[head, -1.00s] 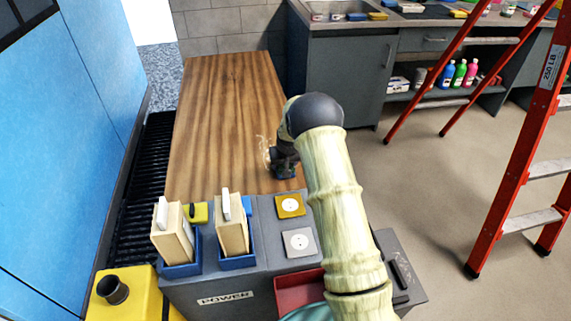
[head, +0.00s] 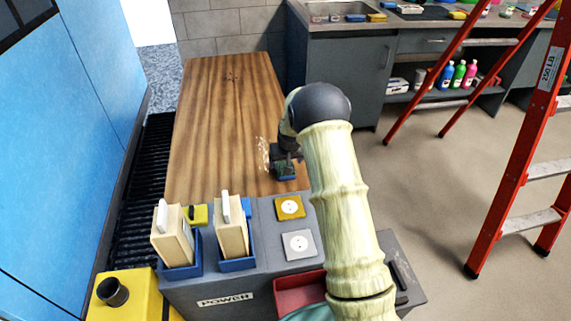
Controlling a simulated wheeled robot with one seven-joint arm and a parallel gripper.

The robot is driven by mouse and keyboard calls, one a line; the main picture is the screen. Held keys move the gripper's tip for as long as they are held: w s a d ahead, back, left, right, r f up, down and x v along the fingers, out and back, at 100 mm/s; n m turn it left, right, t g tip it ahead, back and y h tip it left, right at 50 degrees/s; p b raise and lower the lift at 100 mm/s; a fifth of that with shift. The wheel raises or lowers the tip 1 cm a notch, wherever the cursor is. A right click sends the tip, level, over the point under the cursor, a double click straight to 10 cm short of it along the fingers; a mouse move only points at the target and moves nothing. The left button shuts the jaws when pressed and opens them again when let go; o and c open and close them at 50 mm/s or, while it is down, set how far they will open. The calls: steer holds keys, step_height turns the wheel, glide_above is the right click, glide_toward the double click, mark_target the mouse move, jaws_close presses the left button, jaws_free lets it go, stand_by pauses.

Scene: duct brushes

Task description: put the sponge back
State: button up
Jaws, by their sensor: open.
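My gripper (head: 287,162) is over the right edge of the wooden tabletop (head: 220,120), pointing down and partly hidden by my own arm. It is open. A small blue piece (head: 286,178), possibly the sponge, shows right at the fingertips on the wood. I cannot tell whether it lies between the fingers or just below them. A pale whitish smear (head: 265,153) marks the wood just left of the gripper.
Two cream brushes (head: 173,238) (head: 231,228) stand in blue holders on the grey power unit (head: 225,300), near a red tray (head: 298,292). A red ladder (head: 530,150) stands right. Small coloured blocks (head: 377,17) lie by the sink. The left tabletop is clear.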

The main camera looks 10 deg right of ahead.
steer(key=v, duration=0.8)
steer(key=shift+p, duration=0.35)
steer(key=s+r+g, duration=0.1)
steer(key=s+r, duration=0.2)
steer(key=s, duration=1.3)
steer(key=s+r, duration=0.4)
steer(key=s, duration=1.2)
steer(key=shift+r+g, duration=0.2)
steer(key=shift+g, duration=0.2)
